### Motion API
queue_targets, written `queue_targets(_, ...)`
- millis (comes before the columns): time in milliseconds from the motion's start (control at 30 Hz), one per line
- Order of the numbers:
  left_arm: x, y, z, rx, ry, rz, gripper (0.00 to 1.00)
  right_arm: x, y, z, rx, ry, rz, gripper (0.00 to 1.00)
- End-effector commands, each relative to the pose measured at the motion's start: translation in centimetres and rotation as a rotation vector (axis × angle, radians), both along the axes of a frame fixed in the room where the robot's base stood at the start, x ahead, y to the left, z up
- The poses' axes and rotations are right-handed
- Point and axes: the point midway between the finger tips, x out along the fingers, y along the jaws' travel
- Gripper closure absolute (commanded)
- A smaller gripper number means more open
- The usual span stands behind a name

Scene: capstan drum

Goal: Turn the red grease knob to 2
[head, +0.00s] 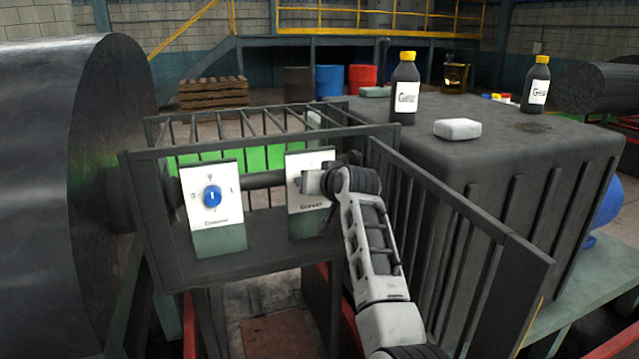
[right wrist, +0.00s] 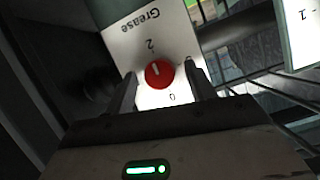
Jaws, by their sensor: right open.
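The red grease knob (right wrist: 160,74) sits on a white plate (right wrist: 125,40) labelled "Grease", which appears upside down in the right wrist view. A 2 is printed between the knob and the label, and a 0 on the opposite side. The knob's short white mark appears to point toward the 2. My right gripper (right wrist: 161,80) is open, with one finger on each side of the knob; I cannot tell whether they touch it. In the head view, my right gripper (head: 318,183) covers the knob and part of the grease plate (head: 302,164). My left gripper is not in view.
A second plate (head: 224,222) with a blue knob (head: 212,196) stands left of the grease plate. Dark railings (head: 450,212) flank the panel on the right. A large drum (head: 60,200) fills the left. Bottles (head: 404,88) and a white block (head: 457,129) sit on the dark housing.

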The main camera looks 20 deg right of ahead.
Motion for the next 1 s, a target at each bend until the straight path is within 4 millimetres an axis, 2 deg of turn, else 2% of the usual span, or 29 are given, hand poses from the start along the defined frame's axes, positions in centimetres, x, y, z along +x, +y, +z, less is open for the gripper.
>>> queue_targets(167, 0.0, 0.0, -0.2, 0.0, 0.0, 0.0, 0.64, -0.9, -0.1, 0.3, -0.001, -0.001, 0.0, 0.45)
queue_targets(267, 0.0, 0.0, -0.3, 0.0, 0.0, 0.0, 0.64, -2.2, -0.1, 0.7, 0.0, -0.002, 0.0, 0.45)
queue_targets(800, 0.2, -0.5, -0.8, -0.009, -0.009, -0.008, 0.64, -12.4, -0.8, 4.9, -0.001, -0.003, 0.0, 0.45)
queue_targets(1000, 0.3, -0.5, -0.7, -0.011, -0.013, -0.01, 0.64, -14.3, -1.0, 5.8, 0.0, -0.001, 0.0, 0.45)
